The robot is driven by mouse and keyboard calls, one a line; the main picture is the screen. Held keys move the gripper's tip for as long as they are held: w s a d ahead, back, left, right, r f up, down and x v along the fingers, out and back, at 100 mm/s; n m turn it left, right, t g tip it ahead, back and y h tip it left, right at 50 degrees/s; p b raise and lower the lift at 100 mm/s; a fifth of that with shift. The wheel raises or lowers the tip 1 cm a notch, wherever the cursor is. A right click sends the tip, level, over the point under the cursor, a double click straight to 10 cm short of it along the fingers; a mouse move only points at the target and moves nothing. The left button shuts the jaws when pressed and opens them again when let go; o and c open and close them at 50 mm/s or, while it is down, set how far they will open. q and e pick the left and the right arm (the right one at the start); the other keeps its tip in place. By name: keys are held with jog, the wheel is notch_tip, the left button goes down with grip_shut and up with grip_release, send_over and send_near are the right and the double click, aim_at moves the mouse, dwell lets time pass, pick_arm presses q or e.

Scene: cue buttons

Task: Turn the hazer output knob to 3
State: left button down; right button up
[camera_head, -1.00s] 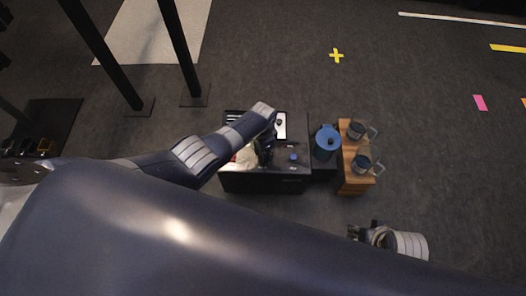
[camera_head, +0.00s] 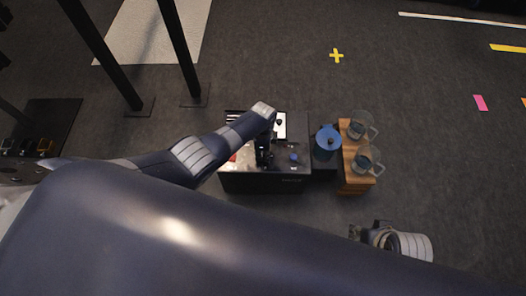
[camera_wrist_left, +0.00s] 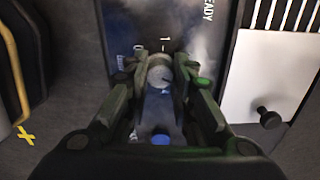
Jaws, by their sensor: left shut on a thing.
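The hazer (camera_head: 262,183) is a dark box on the floor in the middle of the head view. In the left wrist view, a round pale knob (camera_wrist_left: 160,72) sits on its dark panel, with a "1" printed just above it and "READY" near the top. My left gripper (camera_wrist_left: 161,76) is shut on this knob, one finger on each side; in the head view the gripper (camera_head: 264,152) hides it. A small line shows on the knob's face, but its setting is unclear. My right gripper (camera_head: 358,231) is at the lower right, apart from the hazer, its fingers too small to judge.
A blue button (camera_head: 293,157) is on the hazer's top, and a black knob (camera_head: 279,122) is on a white plate. A blue canister (camera_head: 327,141) and two clear jugs (camera_head: 362,126) on a wooden stand (camera_head: 352,184) are to the right. Black posts (camera_head: 181,55) stand at upper left.

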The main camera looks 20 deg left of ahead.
pick_arm(q)
jog(key=c, duration=1.3)
grip_release()
jog(key=shift+c, duration=0.2)
jog(key=shift+r, duration=0.55)
notch_tip(320, 180, up, 11)
jog(key=shift+s+f, duration=0.1)
jog(key=shift+f, duration=0.05)
